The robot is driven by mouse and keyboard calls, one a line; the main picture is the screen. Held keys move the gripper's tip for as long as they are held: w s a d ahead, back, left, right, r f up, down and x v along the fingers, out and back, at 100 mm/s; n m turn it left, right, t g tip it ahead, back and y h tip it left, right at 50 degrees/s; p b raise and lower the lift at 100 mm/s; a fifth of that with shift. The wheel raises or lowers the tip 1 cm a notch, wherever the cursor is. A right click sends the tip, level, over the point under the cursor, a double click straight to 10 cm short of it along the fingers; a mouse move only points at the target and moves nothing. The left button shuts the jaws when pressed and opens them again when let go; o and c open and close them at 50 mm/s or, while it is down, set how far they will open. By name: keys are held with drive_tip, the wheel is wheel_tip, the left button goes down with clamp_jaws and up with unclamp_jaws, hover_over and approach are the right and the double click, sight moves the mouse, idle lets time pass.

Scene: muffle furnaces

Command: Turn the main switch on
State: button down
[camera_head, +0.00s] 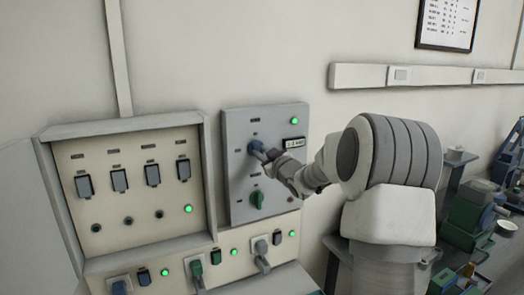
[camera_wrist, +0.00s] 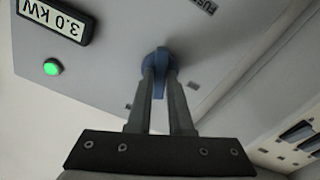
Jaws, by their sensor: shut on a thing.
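The main switch panel (camera_head: 235,190) is a grey plate on the wall in the head view, and it fills much of the wrist view (camera_wrist: 115,75). A blue rotary knob (camera_head: 256,148) sits in its upper middle. My gripper (camera_head: 265,155) is at this knob. In the wrist view the two fingers of my gripper (camera_wrist: 161,80) are shut on the blue knob (camera_wrist: 159,62), one on each side of its grip. A green lamp (camera_head: 295,121) at the panel's upper right is lit; it also glows in the wrist view (camera_wrist: 53,67).
A green knob (camera_head: 257,199) sits below the blue one. A black-framed label (camera_head: 293,143) reads 3.0 kW in the wrist view. An open breaker box (camera_head: 128,185) stands to the left. Plugs and sockets (camera_head: 262,255) line the strip below. A cluttered bench (camera_head: 465,215) is at the right.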

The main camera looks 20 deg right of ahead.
drive_tip(key=m+p, duration=0.1)
drive_tip(key=m, duration=0.3)
drive_tip(key=shift+m+p, duration=0.3)
idle(0.4)
drive_tip(key=c, duration=0.8)
unclamp_jaws()
drive_tip(key=shift+s, duration=0.1)
drive_tip(key=s, duration=0.5)
drive_tip(key=s+b, duration=0.1)
drive_tip(key=s, duration=1.1)
drive_tip(key=shift+s+d+b, duration=0.15)
drive_tip(key=shift+d+b, duration=0.15)
drive_tip(key=shift+b, duration=0.1)
drive_tip(key=shift+a, duration=0.1)
